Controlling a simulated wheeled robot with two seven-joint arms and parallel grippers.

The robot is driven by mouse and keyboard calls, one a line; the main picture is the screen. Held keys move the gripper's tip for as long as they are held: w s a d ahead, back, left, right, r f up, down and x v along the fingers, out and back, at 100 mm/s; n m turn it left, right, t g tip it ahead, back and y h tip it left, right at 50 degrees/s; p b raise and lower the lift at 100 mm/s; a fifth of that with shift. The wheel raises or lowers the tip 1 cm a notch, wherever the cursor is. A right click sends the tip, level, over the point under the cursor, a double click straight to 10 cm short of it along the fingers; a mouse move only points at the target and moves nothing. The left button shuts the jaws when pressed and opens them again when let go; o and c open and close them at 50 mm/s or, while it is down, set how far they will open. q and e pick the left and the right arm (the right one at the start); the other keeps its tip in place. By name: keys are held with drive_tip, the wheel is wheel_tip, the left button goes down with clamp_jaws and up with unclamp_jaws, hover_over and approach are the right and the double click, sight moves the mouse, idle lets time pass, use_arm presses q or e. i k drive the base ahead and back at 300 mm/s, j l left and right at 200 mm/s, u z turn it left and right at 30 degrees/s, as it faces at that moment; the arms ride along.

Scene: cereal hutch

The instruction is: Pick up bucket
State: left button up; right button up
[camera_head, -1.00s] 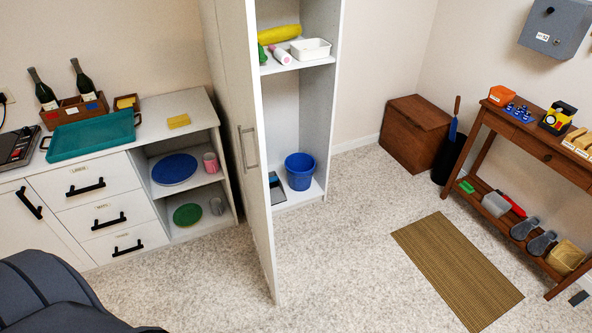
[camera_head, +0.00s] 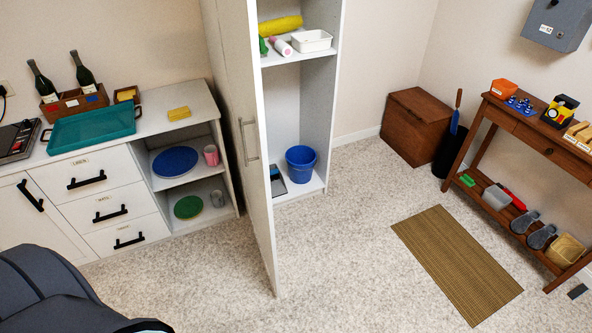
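A blue bucket (camera_head: 300,164) stands upright on the bottom shelf of a tall white cabinet (camera_head: 320,120). The cabinet's door (camera_head: 250,150) is swung open towards me, and the bucket shows to the right of it. A dark dustpan-like item (camera_head: 277,183) is on the same shelf just left of the bucket, partly hidden by the door edge. Neither of my grippers is in view. A dark part at the lower left looks like part of my own arm.
A white counter with drawers (camera_head: 97,200) stands left of the door. A brown box (camera_head: 411,125) and a wooden side table (camera_head: 530,135) stand right. A woven mat (camera_head: 456,262) lies on the carpet. The floor before the cabinet is clear.

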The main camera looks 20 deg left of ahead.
sight(301, 161)
drive_tip(key=i+u, duration=0.15)
drive_tip(key=u, duration=0.2)
drive_tip(key=i+l+u, duration=0.15)
drive_tip(key=u, duration=0.2)
drive_tip(key=i+l+u, duration=0.15)
drive_tip(key=u, duration=0.2)
drive_tip(key=i+l+u, duration=0.2)
drive_tip(key=i+l, duration=0.2)
drive_tip(key=l, duration=0.2)
drive_tip(key=i+l, duration=0.2)
drive_tip(key=l, duration=0.15)
drive_tip(key=i+l+u, duration=0.25)
drive_tip(key=l, duration=0.4)
drive_tip(key=i+l+u, duration=0.1)
drive_tip(key=i+l, duration=0.3)
drive_tip(key=l, duration=0.35)
drive_tip(key=i+l, duration=0.15)
drive_tip(key=l, duration=0.15)
drive_tip(key=i+l, duration=0.15)
drive_tip(key=l, duration=0.2)
drive_tip(key=i+l, duration=0.15)
drive_tip(key=l, duration=0.15)
drive_tip(key=i+l+u, duration=0.1)
drive_tip(key=l, duration=0.25)
